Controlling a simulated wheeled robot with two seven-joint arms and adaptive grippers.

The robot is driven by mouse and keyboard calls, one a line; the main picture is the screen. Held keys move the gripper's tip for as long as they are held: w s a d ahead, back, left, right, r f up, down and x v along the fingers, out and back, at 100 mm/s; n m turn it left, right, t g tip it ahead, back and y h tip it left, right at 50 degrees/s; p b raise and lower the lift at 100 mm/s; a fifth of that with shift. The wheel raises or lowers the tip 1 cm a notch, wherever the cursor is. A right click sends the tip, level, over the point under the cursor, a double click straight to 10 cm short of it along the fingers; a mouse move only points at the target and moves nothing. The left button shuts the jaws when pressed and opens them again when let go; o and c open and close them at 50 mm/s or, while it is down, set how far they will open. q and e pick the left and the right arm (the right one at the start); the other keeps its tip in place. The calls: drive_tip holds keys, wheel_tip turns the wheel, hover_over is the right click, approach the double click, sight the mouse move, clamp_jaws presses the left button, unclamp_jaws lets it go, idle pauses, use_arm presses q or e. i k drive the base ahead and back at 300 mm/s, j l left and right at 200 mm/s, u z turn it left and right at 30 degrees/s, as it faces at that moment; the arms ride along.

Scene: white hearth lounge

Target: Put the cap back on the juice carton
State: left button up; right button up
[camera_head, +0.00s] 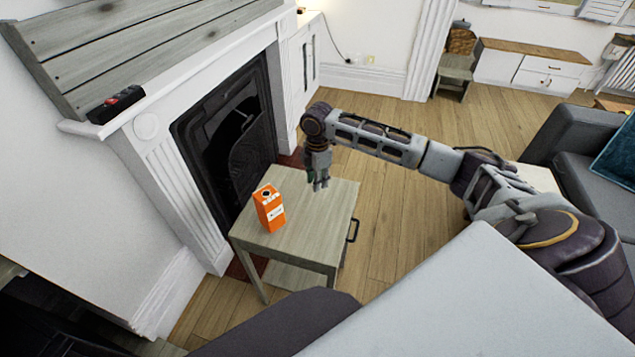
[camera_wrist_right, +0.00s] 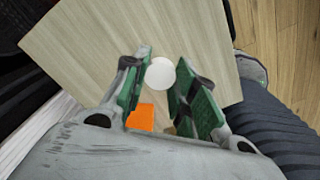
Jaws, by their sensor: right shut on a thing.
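The orange juice carton (camera_head: 270,212) stands upright on the small wooden table (camera_head: 325,215). A dark round spot shows on its top, with no cap on it. My right gripper (camera_head: 319,186) is above the table, to the right of the carton and higher than it. In the right wrist view its green-padded fingers hold the round white cap (camera_wrist_right: 160,73) near their tips. Part of the carton (camera_wrist_right: 141,117) shows there below the cap, partly hidden by the gripper. The cap cannot be made out in the head view. My left gripper is not in view.
The white fireplace (camera_head: 165,170) with its dark opening stands close behind and left of the table. A dark object with red parts (camera_head: 117,103) lies on the mantel. A grey sofa (camera_head: 580,140) is at the right. The tabletop right of the carton is bare.

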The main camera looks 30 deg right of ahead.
sight(268, 201)
drive_tip(key=j+z, duration=0.55)
drive_tip(key=z, duration=0.15)
drive_tip(key=k+j+z, duration=0.1)
drive_tip(key=j+z, duration=0.25)
drive_tip(key=l, duration=0.1)
